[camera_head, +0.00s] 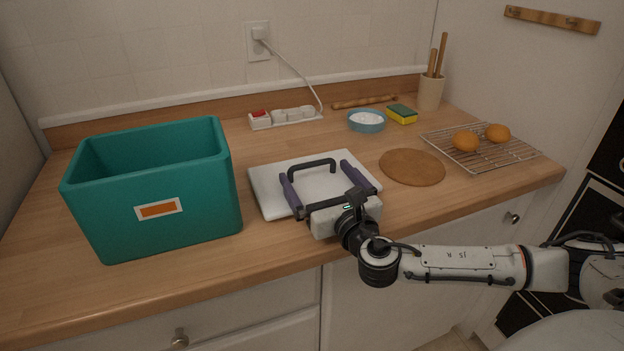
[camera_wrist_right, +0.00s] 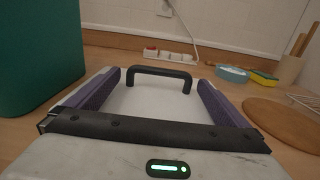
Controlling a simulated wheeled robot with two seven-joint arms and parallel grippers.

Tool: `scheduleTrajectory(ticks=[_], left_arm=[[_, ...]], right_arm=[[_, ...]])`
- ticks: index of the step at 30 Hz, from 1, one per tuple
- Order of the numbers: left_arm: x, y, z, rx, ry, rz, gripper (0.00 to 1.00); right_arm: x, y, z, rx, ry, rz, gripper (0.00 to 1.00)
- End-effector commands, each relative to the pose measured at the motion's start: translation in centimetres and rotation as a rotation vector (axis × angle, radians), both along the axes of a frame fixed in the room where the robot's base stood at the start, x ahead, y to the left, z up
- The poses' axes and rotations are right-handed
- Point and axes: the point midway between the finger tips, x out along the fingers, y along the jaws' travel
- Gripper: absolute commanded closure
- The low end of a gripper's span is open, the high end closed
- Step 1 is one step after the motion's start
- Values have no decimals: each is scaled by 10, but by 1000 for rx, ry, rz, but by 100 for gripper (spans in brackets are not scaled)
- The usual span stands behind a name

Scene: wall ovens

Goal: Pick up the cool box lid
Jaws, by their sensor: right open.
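The cool box lid (camera_head: 270,195) is a flat white slab with a black arched handle (camera_head: 305,164) on top. It lies on the wooden counter, right of the open teal cool box (camera_head: 160,220). My right gripper (camera_head: 318,177) is open over the lid, its two purple-padded fingers spread on either side of the handle, without visible contact. The right wrist view shows the handle (camera_wrist_right: 160,72) ahead between the fingers, with the white lid (camera_wrist_right: 150,103) below. My left gripper is not in view.
A power strip (camera_head: 286,117), a blue bowl (camera_head: 367,121) and a sponge (camera_head: 402,114) stand at the back. A round brown board (camera_head: 412,167) lies right of the lid. A wire rack (camera_head: 490,155) holds two oranges. The counter's front left is clear.

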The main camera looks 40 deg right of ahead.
Motion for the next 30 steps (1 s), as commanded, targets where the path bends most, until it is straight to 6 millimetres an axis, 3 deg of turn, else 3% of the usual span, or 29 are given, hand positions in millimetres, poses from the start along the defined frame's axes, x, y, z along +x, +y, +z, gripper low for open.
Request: scheduleTrajectory(ticks=[6,15,22,30], left_arm=[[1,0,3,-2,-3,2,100],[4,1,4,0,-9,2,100],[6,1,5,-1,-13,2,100],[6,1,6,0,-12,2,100]], right_arm=[[30,-8,1,1,-2,-2,0],[35,-9,0,1,0,0,0],[35,-9,0,0,0,0,39],[35,-9,4,0,-4,-1,42]])
